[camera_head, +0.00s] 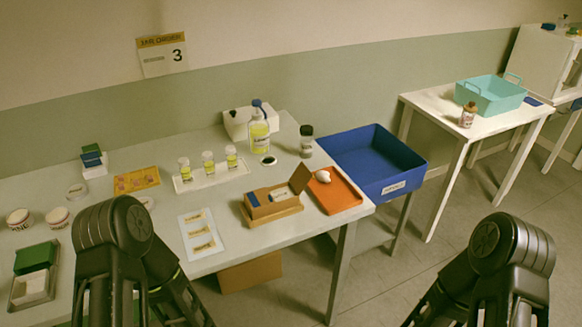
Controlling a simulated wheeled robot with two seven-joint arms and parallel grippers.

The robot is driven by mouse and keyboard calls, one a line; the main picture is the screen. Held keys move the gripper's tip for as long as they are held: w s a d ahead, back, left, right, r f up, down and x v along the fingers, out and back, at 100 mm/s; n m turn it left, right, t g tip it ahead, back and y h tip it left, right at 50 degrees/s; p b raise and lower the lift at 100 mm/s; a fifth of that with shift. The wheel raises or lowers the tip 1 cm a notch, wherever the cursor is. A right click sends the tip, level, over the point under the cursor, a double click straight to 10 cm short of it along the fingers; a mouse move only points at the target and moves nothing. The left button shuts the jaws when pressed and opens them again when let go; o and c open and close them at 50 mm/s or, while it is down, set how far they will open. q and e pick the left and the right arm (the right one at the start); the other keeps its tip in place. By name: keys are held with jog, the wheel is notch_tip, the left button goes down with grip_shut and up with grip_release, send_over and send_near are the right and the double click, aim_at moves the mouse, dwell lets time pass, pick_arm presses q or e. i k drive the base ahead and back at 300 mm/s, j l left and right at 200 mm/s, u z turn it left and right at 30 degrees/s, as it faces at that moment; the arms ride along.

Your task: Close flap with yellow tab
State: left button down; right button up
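A small brown cardboard box (272,204) with a blue end and a white label sits near the front right of the white table. Its brown flap (300,179) stands raised at the right end. I cannot make out a yellow tab on the flap at this size. My two dark arms show at the bottom of the view, left and right, both apart from the box. The fingertips of both grippers are outside the picture.
On the white table (285,237), a white sheet (201,235) with yellow strips lies left of the box. An orange tray (334,193) holding a white object is close on the right. Yellow bottles (208,160) stand behind. A blue bin (372,158) is beyond the table's right end.

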aim_at(302, 176)
jog(key=i+l+u, duration=0.1)
jog(key=u, duration=0.35)
jog(key=l+u, duration=0.3)
jog(key=u, duration=0.15)
jog(key=i+l+u, duration=0.1)
jog(key=l+u, duration=0.15)
jog(key=u, duration=0.2)
jog(key=l+u, duration=0.1)
jog(key=l, duration=0.45)
jog(key=l+u, duration=0.15)
jog(key=l, duration=0.4)
jog(key=k+l+u, duration=0.1)
jog(key=l, duration=0.45)
jog(key=l+u, duration=0.15)
jog(key=l, duration=0.4)
jog(key=k+l+u, duration=0.1)
jog(key=l, duration=0.4)
jog(key=k, duration=0.05)
